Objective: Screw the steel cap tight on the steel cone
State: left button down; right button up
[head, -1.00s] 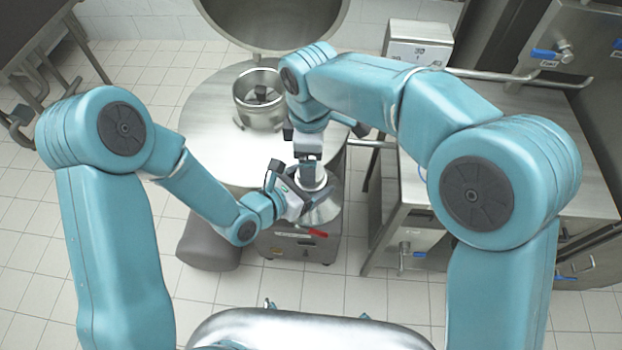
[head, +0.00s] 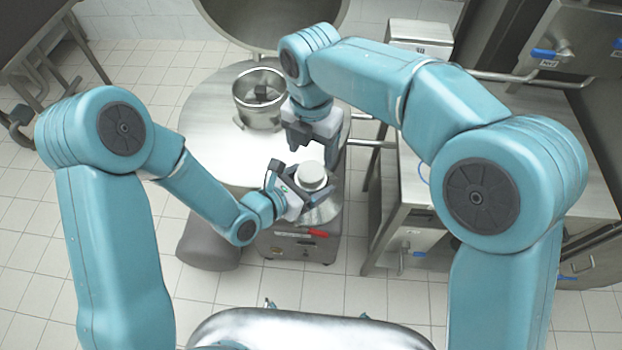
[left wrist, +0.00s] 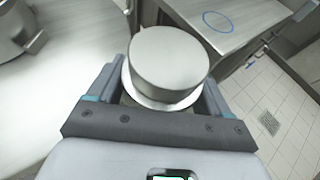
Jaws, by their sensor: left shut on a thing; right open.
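The steel cap (head: 311,174) is a pale round disc on top of the steel cone (head: 322,213), which flares out below it on the machine. In the left wrist view the cap (left wrist: 168,60) sits over a wider pale rim (left wrist: 150,101) between the fingers. My left gripper (head: 299,189) is shut around the cone's upper part just under the cap. The exact contact is hidden by the cap. My right gripper (head: 306,141) is open and empty, a little above and behind the cap, apart from it.
A round steel table (head: 200,135) bears an open steel pot (head: 258,100). A steel side table (head: 425,190) stands at right. A grey cylinder (head: 208,245) lies lower left.

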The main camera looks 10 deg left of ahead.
aim_at(311, 170)
jog(key=shift+w+a+r, duration=0.15)
jog(key=shift+r, duration=0.3)
jog(key=shift+f, duration=4)
jog(key=shift+c, duration=0.3)
